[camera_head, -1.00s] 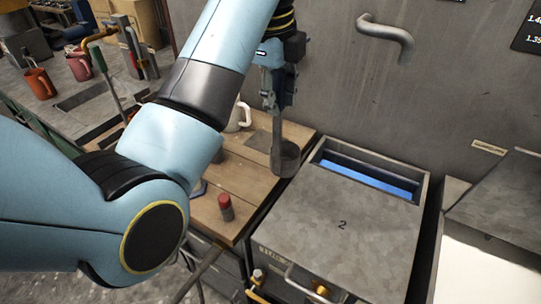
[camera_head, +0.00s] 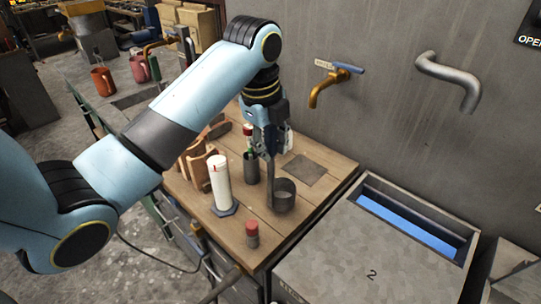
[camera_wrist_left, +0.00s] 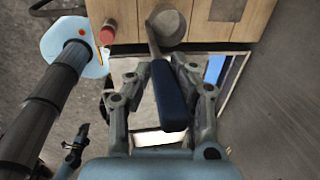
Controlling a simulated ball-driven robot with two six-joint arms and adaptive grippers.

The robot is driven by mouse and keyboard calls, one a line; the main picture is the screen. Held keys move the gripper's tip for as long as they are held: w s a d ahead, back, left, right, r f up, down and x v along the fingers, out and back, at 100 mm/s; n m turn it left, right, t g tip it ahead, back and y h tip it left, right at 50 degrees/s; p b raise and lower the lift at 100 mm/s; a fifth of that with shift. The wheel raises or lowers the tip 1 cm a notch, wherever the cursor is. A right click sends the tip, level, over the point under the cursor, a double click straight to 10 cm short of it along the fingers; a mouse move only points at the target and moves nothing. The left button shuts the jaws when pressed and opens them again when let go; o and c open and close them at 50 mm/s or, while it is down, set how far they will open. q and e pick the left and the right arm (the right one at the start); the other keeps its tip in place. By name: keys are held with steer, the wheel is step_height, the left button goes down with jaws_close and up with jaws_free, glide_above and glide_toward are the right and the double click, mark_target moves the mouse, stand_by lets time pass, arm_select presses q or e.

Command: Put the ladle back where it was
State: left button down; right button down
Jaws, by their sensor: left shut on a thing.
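The ladle is a grey metal cup (camera_head: 283,196) on a thin upright stem with a dark blue handle. My left gripper (camera_head: 268,140) is shut on the handle, with the cup hanging below it over the wooden bench. I cannot tell whether the cup touches the bench top. In the left wrist view, the blue handle (camera_wrist_left: 172,98) lies between the fingers of my left gripper (camera_wrist_left: 160,80). The cup also shows there (camera_wrist_left: 168,25). A flat dark square plate (camera_head: 304,170) lies on the bench behind and right of the cup. My right gripper is out of view.
The wooden bench (camera_head: 322,200) also holds a white cylinder (camera_head: 220,183), a red-capped bottle (camera_head: 252,234), a dark green bottle (camera_head: 251,168) and wooden pieces (camera_head: 198,163). A metal tank marked 2 (camera_head: 371,262) stands right. A brass tap (camera_head: 325,85) projects from the wall.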

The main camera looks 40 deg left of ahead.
arm_select(q)
step_height(320, 180, down, 4)
steer(key=shift+r+p, duration=0.25)
steer(key=shift+p, duration=0.15)
steer(key=shift+f, duration=0.2)
steer(key=c, duration=1.2)
jaws_free()
